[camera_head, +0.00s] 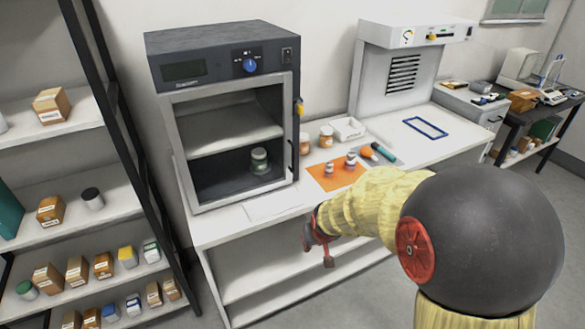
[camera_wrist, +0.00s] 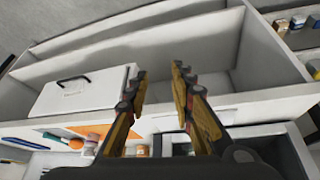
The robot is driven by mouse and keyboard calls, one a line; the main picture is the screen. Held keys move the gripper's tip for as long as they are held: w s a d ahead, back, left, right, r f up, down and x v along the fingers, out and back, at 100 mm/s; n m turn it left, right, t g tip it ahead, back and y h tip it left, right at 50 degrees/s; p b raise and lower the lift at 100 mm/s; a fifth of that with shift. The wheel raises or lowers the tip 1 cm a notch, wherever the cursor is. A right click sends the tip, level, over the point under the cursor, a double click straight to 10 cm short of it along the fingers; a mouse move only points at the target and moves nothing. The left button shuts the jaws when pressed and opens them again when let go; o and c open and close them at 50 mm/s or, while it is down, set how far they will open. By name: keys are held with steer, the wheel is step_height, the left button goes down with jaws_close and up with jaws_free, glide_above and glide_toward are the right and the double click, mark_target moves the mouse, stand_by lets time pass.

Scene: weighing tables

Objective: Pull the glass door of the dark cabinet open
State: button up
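The dark cabinet (camera_head: 215,42) stands on the left end of the white bench in the head view. Its glass door (camera_head: 186,160) has a grey frame and looks shut; shelves and a jar (camera_head: 259,160) show through the front. A dark upright handle (camera_head: 291,155) appears on the right side of the frame. My gripper (camera_head: 318,246) is in front of the bench's front edge, below and right of the door, apart from it. In the wrist view my gripper (camera_wrist: 159,72) has its two fingers spread with nothing between them. A grey-framed part low in that view may be the cabinet.
An orange mat (camera_head: 324,183) with small jars lies right of the cabinet. Further right are a white tray (camera_head: 348,128), a blue frame (camera_head: 425,127) and a vented white unit (camera_head: 394,100). A shelf rack (camera_head: 124,100) stands close on the left. The floor before the bench is partly hidden by my arm.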

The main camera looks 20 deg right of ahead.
steer(key=w+d+f+t+b, duration=0.1)
steer(key=w+d+f+t, duration=0.2)
steer(key=w+f, duration=0.35)
step_height(320, 180, up, 17)
steer(key=t+h+b, duration=0.1)
steer(key=t+b, duration=0.1)
steer(key=t, duration=0.8)
glide_above(293, 171)
steer(key=shift+w+d+r+n, duration=0.1)
steer(key=shift+w+d+n, duration=0.1)
steer(key=shift+w+n, duration=0.1)
steer(key=shift+c, duration=1)
steer(key=c, duration=0.4)
jaws_close()
